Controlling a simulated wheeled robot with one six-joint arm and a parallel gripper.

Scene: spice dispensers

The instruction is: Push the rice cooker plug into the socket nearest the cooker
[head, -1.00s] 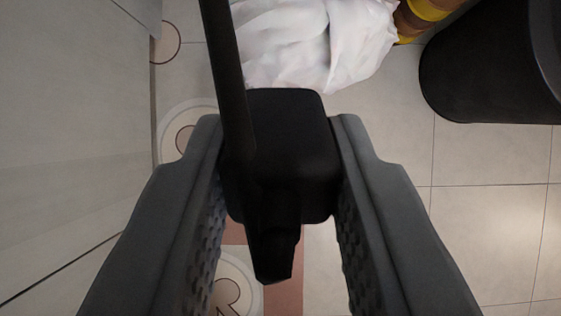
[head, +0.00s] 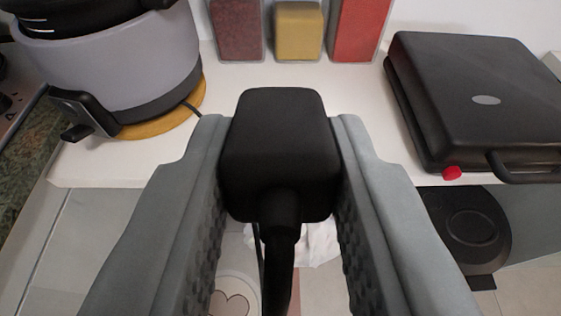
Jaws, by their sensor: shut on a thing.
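My gripper (head: 281,150) is shut on a black plug (head: 278,140), with one grey finger on each side of it. The plug's cord runs down toward the bottom of the view. The plug's prongs are not visible. The rice cooker (head: 120,60), with a grey body and black top, stands on the white counter at the upper left on a round tan mat (head: 165,123). A thin dark cord lies by its base. No socket shows in the view.
Red, yellow and dark red dispensers (head: 298,30) stand at the counter's back. A black appliance with a red knob (head: 480,95) sits at right. A dark bin (head: 465,228) and a white bag (head: 310,245) are on the floor below. The counter's middle (head: 300,76) is clear.

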